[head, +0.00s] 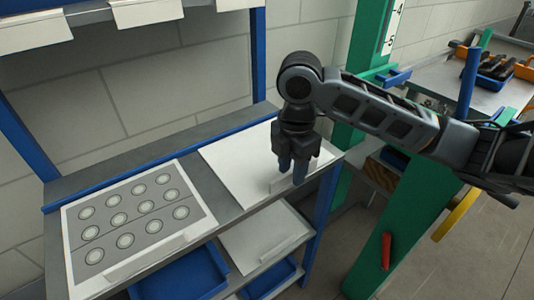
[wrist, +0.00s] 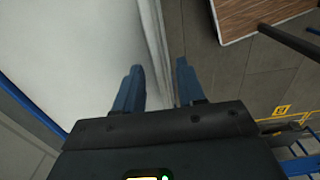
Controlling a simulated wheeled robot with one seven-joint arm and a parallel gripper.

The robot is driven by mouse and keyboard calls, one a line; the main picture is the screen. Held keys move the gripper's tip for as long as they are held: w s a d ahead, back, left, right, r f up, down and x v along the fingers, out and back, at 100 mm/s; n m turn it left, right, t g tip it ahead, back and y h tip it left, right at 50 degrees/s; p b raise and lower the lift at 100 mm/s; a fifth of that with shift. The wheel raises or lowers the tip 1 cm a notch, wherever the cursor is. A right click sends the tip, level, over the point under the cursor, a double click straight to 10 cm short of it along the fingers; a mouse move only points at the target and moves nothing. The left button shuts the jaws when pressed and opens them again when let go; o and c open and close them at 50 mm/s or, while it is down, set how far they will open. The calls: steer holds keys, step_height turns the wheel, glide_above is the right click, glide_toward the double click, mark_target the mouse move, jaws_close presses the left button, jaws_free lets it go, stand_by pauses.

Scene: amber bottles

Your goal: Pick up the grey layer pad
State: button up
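A plain pale grey-white pad (head: 235,160) lies flat on the upper shelf, right of a pad with grey printed circles (head: 138,217). I cannot tell for sure which is the layer pad named. The plain pad has a small upright tab (head: 279,185) at its front edge. My gripper (head: 292,172) points down at this tab. In the wrist view, its two blue fingers (wrist: 159,88) are apart, one on each side of the pad's front lip (wrist: 157,65). Contact with the lip is not clear. The fingers hide part of the tab.
A blue post (head: 324,200) and a green upright (head: 385,150) stand close on the right. A lower shelf holds another pale pad (head: 262,240) and blue bins (head: 185,277). Hanging cards (head: 145,12) are overhead at the left. Open floor lies in front.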

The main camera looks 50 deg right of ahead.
steer(key=shift+f, duration=0.55)
jaws_close()
